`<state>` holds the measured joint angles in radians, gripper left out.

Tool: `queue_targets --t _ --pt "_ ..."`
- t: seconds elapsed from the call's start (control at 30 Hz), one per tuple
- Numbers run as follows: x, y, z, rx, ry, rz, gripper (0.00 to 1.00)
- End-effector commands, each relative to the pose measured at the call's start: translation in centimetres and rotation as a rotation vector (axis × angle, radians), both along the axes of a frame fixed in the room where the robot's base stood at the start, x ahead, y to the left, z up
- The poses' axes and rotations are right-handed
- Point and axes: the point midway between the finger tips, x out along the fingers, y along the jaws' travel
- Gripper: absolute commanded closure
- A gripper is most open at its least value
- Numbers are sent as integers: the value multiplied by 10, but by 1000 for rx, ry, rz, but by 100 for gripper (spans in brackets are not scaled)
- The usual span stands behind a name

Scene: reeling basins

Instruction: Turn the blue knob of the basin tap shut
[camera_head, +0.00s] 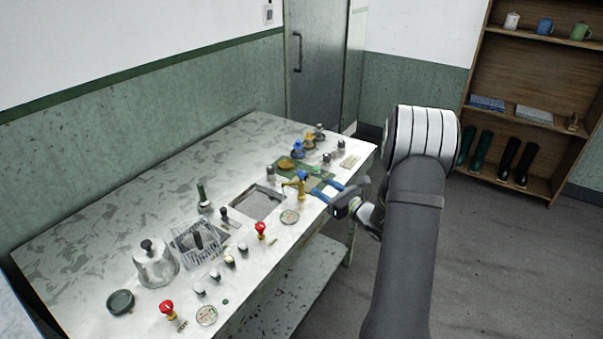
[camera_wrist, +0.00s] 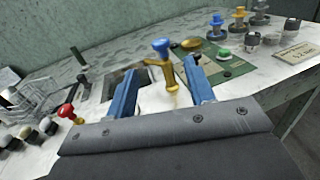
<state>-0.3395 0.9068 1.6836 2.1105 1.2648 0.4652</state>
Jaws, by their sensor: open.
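The brass basin tap (camera_head: 301,190) stands at the right edge of a rectangular sunken basin (camera_head: 236,203). Its blue knob (camera_wrist: 161,45) sits on top, with a brass spout below. My gripper (camera_wrist: 160,68) is open, with blue fingers spread on either side of the tap in the wrist view. The knob shows just beyond the fingertips, and I see no contact. In the head view my gripper (camera_head: 328,192) reaches in from the right, close to the tap. The basin's floor is partly hidden by the left finger in the wrist view.
Two red knobs (camera_head: 261,228) (camera_head: 167,307) stand along the bench's front. A glass jar (camera_head: 155,265) and a wire rack (camera_head: 196,242) stand left of the basin.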

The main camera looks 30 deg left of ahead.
Motion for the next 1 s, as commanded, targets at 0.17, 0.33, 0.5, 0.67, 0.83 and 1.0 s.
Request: queue_targets --t 0.17,0.33,0.5,0.67,0.83,1.0 --pt "10 40 0 0 0 2 51" --pt "20 74 0 1 0 2 51" --pt "27 99 0 0 -1 0 51" --pt "31 110 0 1 1 -1 51" --pt "32 113 0 -1 1 -2 51" --pt "32 113 0 0 1 -2 55"
